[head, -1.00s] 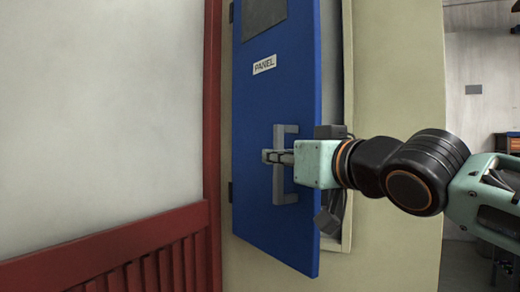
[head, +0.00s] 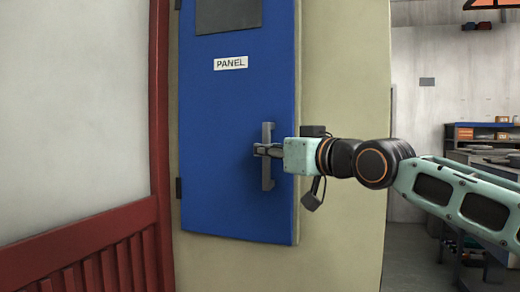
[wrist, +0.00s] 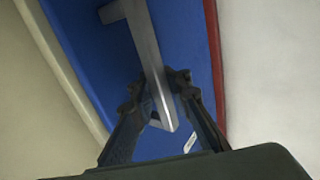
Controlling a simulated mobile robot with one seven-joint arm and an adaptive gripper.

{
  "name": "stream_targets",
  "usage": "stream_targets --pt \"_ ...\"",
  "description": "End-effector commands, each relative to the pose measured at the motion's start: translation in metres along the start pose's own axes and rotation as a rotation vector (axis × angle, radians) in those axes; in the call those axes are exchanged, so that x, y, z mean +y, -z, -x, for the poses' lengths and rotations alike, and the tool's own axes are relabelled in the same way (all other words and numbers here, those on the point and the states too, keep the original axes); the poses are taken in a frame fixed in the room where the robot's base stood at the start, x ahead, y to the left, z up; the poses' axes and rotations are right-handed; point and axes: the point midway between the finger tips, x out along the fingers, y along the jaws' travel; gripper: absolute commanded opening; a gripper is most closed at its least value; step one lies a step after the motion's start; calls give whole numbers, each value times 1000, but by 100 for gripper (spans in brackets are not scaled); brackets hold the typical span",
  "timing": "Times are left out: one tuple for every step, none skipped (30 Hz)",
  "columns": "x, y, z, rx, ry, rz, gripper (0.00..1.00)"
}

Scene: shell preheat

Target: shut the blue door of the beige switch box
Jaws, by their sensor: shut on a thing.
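The blue door (head: 225,120) of the switch box carries a "PANEL" label and a dark window at its top. It is hinged on its left side and now looks nearly flush with the beige box (head: 340,75); any small gap at its right edge is hard to judge. My gripper (head: 262,151) is shut on the grey vertical handle (head: 267,178) near the door's right edge. In the wrist view the handle (wrist: 145,45) runs between my two fingers (wrist: 160,100), with the blue door (wrist: 85,50) behind it.
A red post and slatted red rail (head: 85,245) stand left of the box against a pale wall. At the right, beyond the box's edge, are a workbench and shelves (head: 485,150) in the background, with open floor before them.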

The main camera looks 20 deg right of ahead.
Motion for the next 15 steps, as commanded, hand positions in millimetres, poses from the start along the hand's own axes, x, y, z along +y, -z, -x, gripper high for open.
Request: stream_targets --pt "6 -6 1 -12 -8 1 0" --pt "6 -6 0 -12 -9 2 0" --pt "6 -6 1 -12 -9 2 0" --pt "6 -6 1 -12 -9 2 0" --pt "6 -6 1 -12 -9 2 0" --pt "6 -6 1 -12 -9 2 0" --pt "6 -6 1 -12 -9 2 0" --pt "6 -6 1 -12 -9 2 0" --pt "6 -6 1 -13 -10 2 0" --pt "6 -6 1 -13 -10 2 15" --pt "6 -6 1 -12 -10 2 19" --pt "6 -6 1 -12 -10 2 23" --pt "6 -6 1 -11 -9 2 26" --pt "6 -5 1 -10 -9 2 29" --pt "5 -5 1 -9 -8 2 29"
